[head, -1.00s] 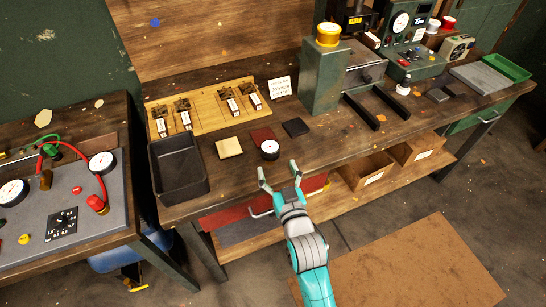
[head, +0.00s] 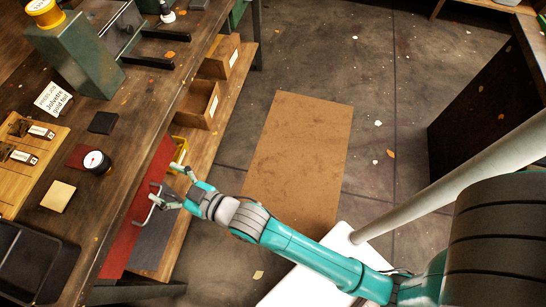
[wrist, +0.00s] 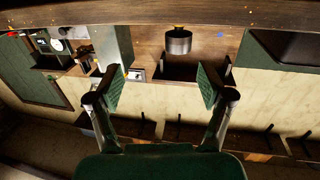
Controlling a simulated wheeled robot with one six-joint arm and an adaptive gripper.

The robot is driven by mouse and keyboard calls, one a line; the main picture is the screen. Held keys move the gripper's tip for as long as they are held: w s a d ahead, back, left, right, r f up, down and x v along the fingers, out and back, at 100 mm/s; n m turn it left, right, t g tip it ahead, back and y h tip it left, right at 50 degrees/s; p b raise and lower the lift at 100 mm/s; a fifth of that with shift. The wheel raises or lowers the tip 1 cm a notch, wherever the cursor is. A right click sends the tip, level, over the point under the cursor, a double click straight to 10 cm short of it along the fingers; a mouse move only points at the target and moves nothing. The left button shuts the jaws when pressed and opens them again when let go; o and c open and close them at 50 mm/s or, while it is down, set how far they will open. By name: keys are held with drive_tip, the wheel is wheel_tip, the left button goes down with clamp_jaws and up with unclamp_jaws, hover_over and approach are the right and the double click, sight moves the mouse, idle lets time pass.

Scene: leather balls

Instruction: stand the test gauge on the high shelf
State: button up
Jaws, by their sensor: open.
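My gripper (head: 170,182) is open and empty, in front of the bench edge and apart from the gauge. Its two green-padded fingers stand wide apart in the wrist view (wrist: 160,85).
A black bin (head: 32,262), a tan pad (head: 58,196) and a dark pad (head: 102,122) lie near the gauge. A green column (head: 75,55) stands farther along the bench. Open boxes (head: 198,102) sit on the lower shelf.

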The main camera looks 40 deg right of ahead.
drive_tip(key=s+d+f+m+h, duration=0.15)
drive_tip(key=s+d+f, duration=0.25)
drive_tip(key=s+d, duration=0.45)
drive_tip(key=s+d+r+m+h, duration=0.1)
drive_tip(key=s+d, duration=0.2)
drive_tip(key=s, duration=0.5)
drive_tip(key=s+d+r+m+h, duration=0.1)
drive_tip(key=s+d+h, duration=0.1)
drive_tip(key=s, duration=0.6)
drive_tip(key=s+d+r+m+g+h, duration=0.1)
drive_tip(key=s+d+h, duration=0.1)
drive_tip(key=s+d, duration=0.3)
drive_tip(key=v, duration=0.3)
drive_tip(key=shift+o, duration=0.5)
drive_tip(key=shift+s+d+r, duration=0.15)
drive_tip(key=shift+s+r, duration=0.2)
drive_tip(key=shift+s, duration=0.25)
